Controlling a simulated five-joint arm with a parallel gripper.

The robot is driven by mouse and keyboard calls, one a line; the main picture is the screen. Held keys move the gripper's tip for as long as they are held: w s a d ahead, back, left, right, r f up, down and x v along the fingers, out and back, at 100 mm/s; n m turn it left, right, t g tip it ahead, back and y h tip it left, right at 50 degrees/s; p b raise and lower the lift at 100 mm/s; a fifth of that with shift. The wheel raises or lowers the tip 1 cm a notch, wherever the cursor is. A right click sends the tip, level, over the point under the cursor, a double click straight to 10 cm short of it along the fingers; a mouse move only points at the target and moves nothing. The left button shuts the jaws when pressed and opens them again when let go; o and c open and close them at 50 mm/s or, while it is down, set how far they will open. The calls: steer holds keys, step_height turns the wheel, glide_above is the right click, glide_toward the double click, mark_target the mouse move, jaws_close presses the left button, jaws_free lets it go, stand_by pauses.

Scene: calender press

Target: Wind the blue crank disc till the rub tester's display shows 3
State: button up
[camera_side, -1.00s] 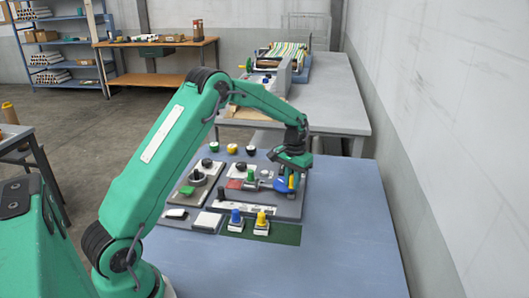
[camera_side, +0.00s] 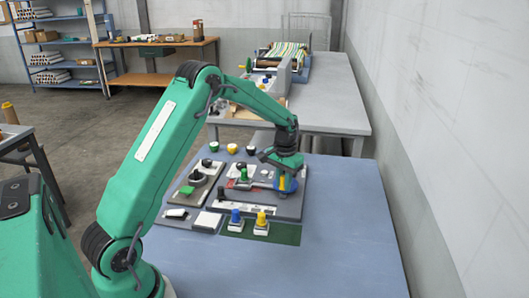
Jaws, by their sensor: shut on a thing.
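The blue crank disc (camera_side: 291,186) lies at the right of the rub tester's dark base plate (camera_side: 290,211). A yellow handle (camera_side: 282,184) stands upright on the disc. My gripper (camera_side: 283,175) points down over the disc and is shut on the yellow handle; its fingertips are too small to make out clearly. A green knob (camera_side: 243,174) on the tester's slider stands left of the disc, near a red pad. I cannot make out a number on the display.
Yellow (camera_side: 261,219) and blue (camera_side: 236,217) topped pieces stand on a green mat (camera_side: 285,234) in front. Black, green and yellow round pieces stand at the back left. The blue table's right side (camera_side: 350,220) is clear. A wall runs along the right.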

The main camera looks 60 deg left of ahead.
steer(key=shift+w+r, duration=0.1)
steer(key=shift+s+a, duration=0.25)
steer(key=shift+a, duration=0.45)
